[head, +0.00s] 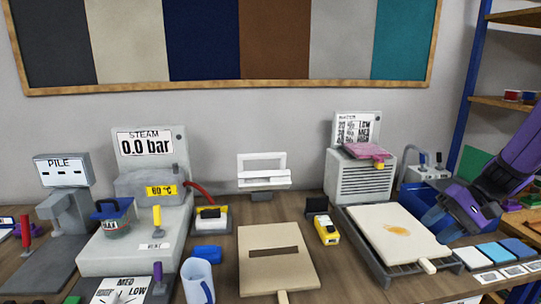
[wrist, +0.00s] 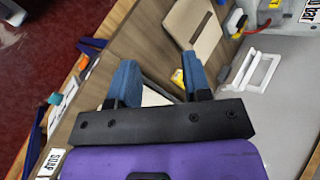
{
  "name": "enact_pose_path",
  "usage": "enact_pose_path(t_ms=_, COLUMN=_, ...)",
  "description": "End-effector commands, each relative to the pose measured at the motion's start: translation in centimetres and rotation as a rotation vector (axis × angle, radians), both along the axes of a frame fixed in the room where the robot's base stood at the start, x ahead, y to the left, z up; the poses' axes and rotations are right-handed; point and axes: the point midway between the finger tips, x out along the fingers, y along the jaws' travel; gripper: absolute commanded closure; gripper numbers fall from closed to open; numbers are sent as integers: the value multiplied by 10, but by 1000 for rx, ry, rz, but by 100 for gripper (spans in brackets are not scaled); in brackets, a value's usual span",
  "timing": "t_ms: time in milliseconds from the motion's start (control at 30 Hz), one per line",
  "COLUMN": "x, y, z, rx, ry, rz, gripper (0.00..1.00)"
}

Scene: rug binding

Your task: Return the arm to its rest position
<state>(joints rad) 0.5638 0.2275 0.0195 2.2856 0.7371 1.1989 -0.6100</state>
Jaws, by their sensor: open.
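My gripper (head: 440,220) is at the right of the head view, at the end of my purple arm. It hangs by the right edge of the grey tray (head: 372,262), which holds a cream slab with an orange-brown stain. In the wrist view my gripper (wrist: 158,62) has its two blue fingers apart, with nothing held between them. The wooden bench top shows beyond the fingers. Whether the fingers touch the tray or the blue bin behind them cannot be told.
A blue bin (head: 415,198) stands behind my gripper, beside a blue-posted shelf rack (head: 466,85). Sample tiles (head: 493,253) lie to its right. A grey heater box (head: 358,178), yellow tool (head: 326,230), tan board (head: 275,262) and steam unit (head: 140,235) stand leftward.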

Motion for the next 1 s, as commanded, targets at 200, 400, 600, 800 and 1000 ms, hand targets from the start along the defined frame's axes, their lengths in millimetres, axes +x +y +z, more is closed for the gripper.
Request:
enact_pose_path(t_ms=200, x=-28, y=35, z=43, rx=-197, ry=-40, rz=105, gripper=55)
enact_pose_path(t_ms=400, x=-57, y=59, z=74, rx=-372, ry=-101, rz=172, gripper=55)
enact_pose_path(t_ms=600, x=-88, y=77, z=101, rx=-538, ry=-195, rz=213, gripper=55)
enact_pose_path(t_ms=800, x=-120, y=88, z=125, rx=-688, ry=-319, rz=228, gripper=55)
enact_pose_path(t_ms=1000, x=-149, y=94, z=144, rx=-804, ry=-456, rz=222, gripper=55)
